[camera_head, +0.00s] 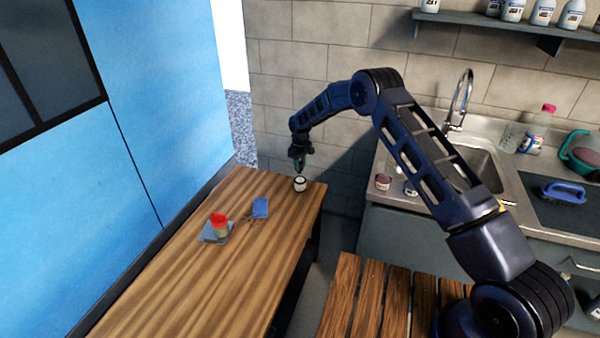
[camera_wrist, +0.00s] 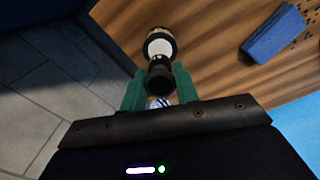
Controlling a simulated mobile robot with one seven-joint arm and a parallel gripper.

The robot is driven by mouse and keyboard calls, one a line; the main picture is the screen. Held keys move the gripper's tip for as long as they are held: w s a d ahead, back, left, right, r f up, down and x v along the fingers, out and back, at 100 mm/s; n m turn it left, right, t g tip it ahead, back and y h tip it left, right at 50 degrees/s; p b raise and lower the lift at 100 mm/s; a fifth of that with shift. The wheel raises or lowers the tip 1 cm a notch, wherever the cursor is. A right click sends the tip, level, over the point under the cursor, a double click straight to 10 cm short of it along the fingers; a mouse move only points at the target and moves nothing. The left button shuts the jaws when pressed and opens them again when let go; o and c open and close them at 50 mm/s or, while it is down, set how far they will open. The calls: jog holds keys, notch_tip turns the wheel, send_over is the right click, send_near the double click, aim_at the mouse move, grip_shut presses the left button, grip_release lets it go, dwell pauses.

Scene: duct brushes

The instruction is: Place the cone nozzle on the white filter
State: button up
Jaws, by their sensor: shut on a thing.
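The white filter (camera_head: 300,185) is a small white cylinder with dark ends, standing near the far right corner of the wooden table. In the wrist view the white filter (camera_wrist: 160,46) is just beyond the fingertips. My gripper (camera_head: 299,166) is above it, pointing down. In the wrist view my gripper (camera_wrist: 158,73) has green fingers shut on a dark round piece, apparently the cone nozzle (camera_wrist: 158,80). The nozzle's dark end overlaps the filter's near edge in this view. I cannot tell whether they touch. The nozzle is too small to make out in the head view.
The wooden table (camera_head: 200,270) also holds a blue block (camera_head: 260,207) and a red-topped item (camera_head: 219,224) on a grey-blue pad. The filter stands close to the table's right edge. A sink counter (camera_head: 400,202) is to the right, with a slatted wooden surface in front.

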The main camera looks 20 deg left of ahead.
jog(key=shift+f, duration=2.1)
jog(key=shift+f, duration=0.15)
jog(key=o, duration=1)
jog(key=shift+c, duration=0.2)
notch_tip(320, 180, up, 12)
jog(key=shift+r, duration=0.15)
